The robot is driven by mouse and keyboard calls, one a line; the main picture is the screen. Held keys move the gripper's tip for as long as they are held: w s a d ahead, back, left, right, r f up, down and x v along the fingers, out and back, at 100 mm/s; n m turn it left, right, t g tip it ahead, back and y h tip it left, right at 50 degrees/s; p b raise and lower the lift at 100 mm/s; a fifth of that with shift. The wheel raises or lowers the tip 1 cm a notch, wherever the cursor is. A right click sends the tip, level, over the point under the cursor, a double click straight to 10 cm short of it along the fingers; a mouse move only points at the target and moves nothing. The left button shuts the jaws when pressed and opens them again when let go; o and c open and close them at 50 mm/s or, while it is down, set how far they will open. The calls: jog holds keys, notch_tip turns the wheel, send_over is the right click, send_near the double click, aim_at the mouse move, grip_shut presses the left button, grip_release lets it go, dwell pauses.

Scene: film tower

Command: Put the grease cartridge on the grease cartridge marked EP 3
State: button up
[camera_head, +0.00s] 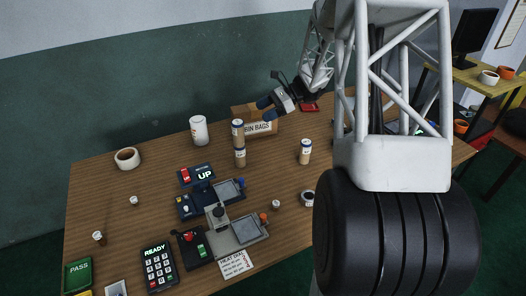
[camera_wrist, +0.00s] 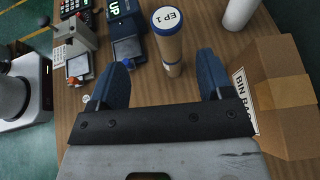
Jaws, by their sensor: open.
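Two tan grease cartridges with pale caps stand one on the other in the head view: an upper one (camera_head: 238,134) and a lower one (camera_head: 240,160). In the wrist view the top cap reads EP 1 (camera_wrist: 167,19). A third cartridge (camera_head: 305,153) stands alone to the right; its marking is too small to read. No EP 3 marking is legible. My gripper (camera_head: 263,109) is open and empty, just right of the stack's upper cartridge. In the wrist view my blue fingers (camera_wrist: 163,60) are spread, with the stack beyond them, not between them.
A cardboard BIN BAGS box (camera_head: 262,125) stands close behind the stack and beside my gripper. A white cylinder (camera_head: 199,130) stands to the left. A device showing UP (camera_head: 198,175) and other instruments lie in front. Clear wood lies between the stack and the lone cartridge.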

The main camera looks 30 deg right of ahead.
jog(key=s+a+r+n+g+h, duration=0.1)
jog(key=s+a+r+n+h, duration=0.3)
jog(key=s+a, duration=0.45)
jog(key=s+a+r+n+g+h, duration=0.2)
jog(key=s+a+r+n, duration=0.3)
jog(key=s+a+r, duration=0.3)
jog(key=s+a+n+t+h, duration=0.1)
jog(key=s+n+h, duration=0.1)
jog(key=s, duration=0.5)
jog(key=s+a+n+t+h, duration=0.1)
jog(key=s+a+n+h, duration=0.1)
jog(key=s+n, duration=0.3)
jog(key=s+a+r+n+t+h, duration=0.1)
jog(key=s+a+n+h, duration=0.1)
jog(key=s, duration=0.9)
jog(key=shift+s+n+h, duration=0.15)
jog(key=shift+n+h, duration=0.45)
jog(key=shift+n, duration=0.2)
